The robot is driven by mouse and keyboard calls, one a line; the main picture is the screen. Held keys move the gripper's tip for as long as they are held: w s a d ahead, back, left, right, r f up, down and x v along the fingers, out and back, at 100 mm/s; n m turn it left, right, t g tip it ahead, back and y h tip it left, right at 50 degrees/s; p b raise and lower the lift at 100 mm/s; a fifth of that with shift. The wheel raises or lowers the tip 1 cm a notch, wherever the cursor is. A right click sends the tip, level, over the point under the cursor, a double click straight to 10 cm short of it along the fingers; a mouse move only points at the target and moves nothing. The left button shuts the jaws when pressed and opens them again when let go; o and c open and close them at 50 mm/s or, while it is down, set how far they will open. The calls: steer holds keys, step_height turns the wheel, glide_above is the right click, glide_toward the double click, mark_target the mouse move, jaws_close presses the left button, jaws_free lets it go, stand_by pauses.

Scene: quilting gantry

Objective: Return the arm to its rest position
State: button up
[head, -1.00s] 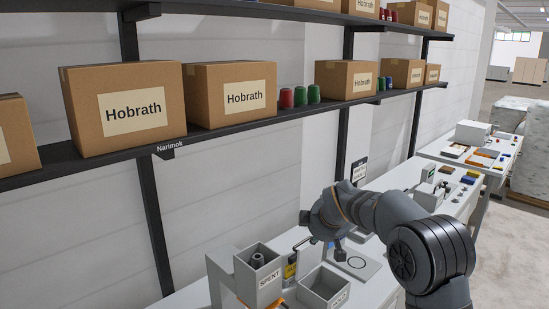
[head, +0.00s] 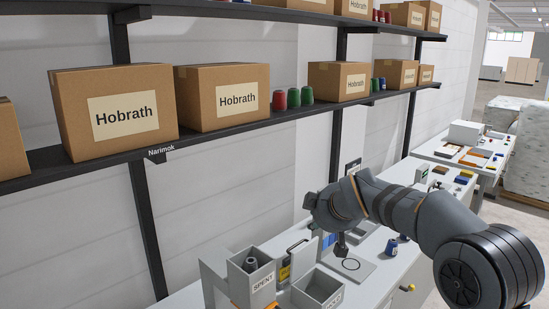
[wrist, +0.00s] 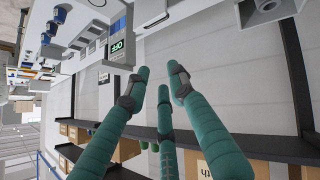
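My arm comes in from the lower right of the head view and reaches left over the bench.
A SPENT bin (head: 263,280) with a grey cone (head: 250,265) and another labelled bin (head: 318,285) stand left of the gripper. A blue cone (head: 391,246) stands on the bench (head: 383,283). A shelf (head: 220,130) carries Hobrath boxes (head: 118,110) and coloured cones (head: 293,97).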

steer(key=shift+s+d+r+m+p, duration=0.15)
steer(key=shift+s+d+r+m, duration=0.05)
steer(key=shift+d+r, duration=0.4)
steer(key=shift+s+d+r+m+p, duration=0.2)
steer(key=shift+d+r, duration=0.25)
steer(key=shift+r, duration=0.2)
